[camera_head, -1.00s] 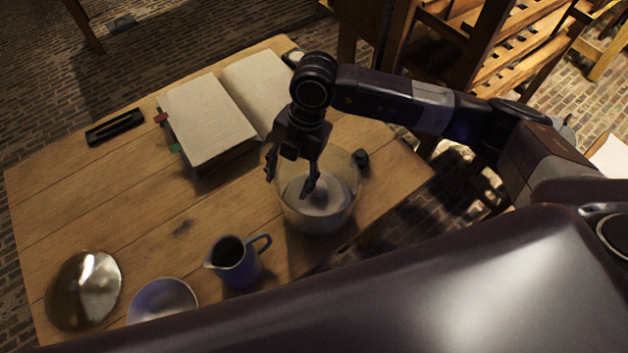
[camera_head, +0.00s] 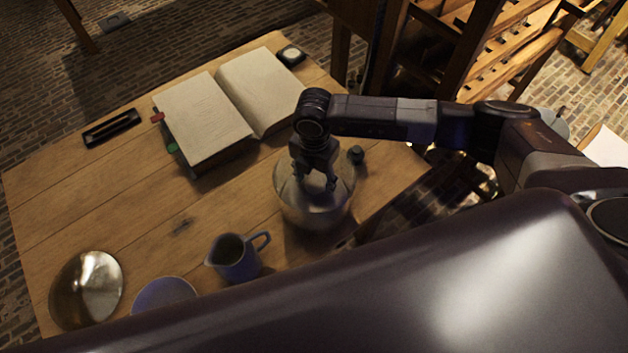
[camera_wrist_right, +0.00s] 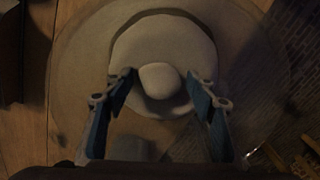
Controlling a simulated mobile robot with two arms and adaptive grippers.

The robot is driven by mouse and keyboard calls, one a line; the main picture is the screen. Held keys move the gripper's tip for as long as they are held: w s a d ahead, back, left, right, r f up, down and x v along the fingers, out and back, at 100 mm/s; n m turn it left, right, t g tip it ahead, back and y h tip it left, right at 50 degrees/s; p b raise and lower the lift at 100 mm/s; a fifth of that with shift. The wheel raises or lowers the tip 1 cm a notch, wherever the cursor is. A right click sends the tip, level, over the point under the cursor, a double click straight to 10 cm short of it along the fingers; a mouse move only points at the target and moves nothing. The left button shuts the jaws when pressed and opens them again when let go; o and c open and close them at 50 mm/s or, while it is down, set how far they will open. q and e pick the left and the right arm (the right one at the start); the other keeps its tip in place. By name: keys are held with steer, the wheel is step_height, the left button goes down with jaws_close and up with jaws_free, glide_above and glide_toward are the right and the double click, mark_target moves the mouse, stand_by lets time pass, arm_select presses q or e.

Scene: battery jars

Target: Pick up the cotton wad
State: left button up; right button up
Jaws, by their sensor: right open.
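A glass jar (camera_head: 290,205) stands near the right edge of the wooden table. In the wrist view the right gripper (camera_wrist_right: 165,98) is open, with one finger on each side of the lump and visible gaps between. My left gripper is out of view.
A blue jug (camera_head: 235,262), a blue bowl (camera_head: 165,292) and a shiny metal dish (camera_head: 87,288) stand at the front. An open book (camera_head: 205,120) lies behind the jar. A small dark object (camera_head: 356,155) sits beside the jar. The left-middle table is clear.

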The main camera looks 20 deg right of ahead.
mark_target(314, 181)
steer(key=c, duration=0.9)
steer(key=shift+c, duration=0.2)
steer(key=shift+r, duration=0.15)
step_height(314, 181, up, 20)
steer(key=b, duration=0.4)
steer(key=shift+o, duration=0.7)
steer(key=c, duration=0.4)
